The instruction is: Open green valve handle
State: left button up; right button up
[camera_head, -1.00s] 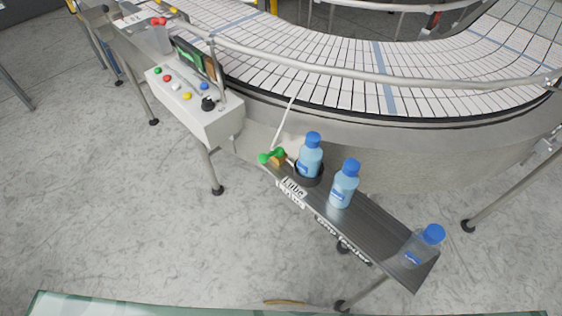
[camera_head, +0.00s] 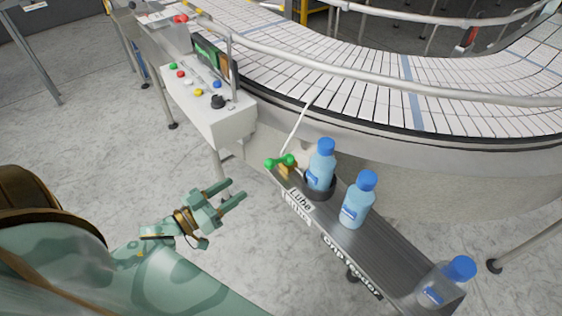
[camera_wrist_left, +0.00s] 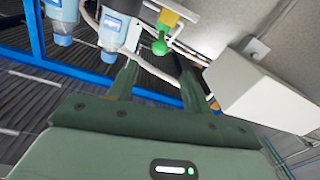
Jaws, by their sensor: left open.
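The green valve handle (camera_head: 280,161) sits on a brass valve body (camera_head: 288,171) at the upper left end of the dark shelf, beside a thin white pipe. In the left wrist view the green handle (camera_wrist_left: 161,46) shows beyond my fingers, near the top middle. My left gripper (camera_head: 238,193) is open and empty. In the head view it is to the lower left of the handle, apart from it. In the left wrist view, its two fingers (camera_wrist_left: 158,80) reach up toward the handle without touching it. My right gripper is not in view.
Blue-capped bottles (camera_head: 321,165) (camera_head: 358,200) (camera_head: 445,282) stand along the shelf (camera_head: 375,245), right of the valve. A button box (camera_head: 215,110) is above left. The white conveyor (camera_head: 380,85) curves behind. Open floor lies left of the shelf.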

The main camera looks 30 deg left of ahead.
aim_at(276, 160)
pick_arm(q)
jog(key=x, duration=1.5)
jog(key=shift+f, duration=0.1)
grip_shut()
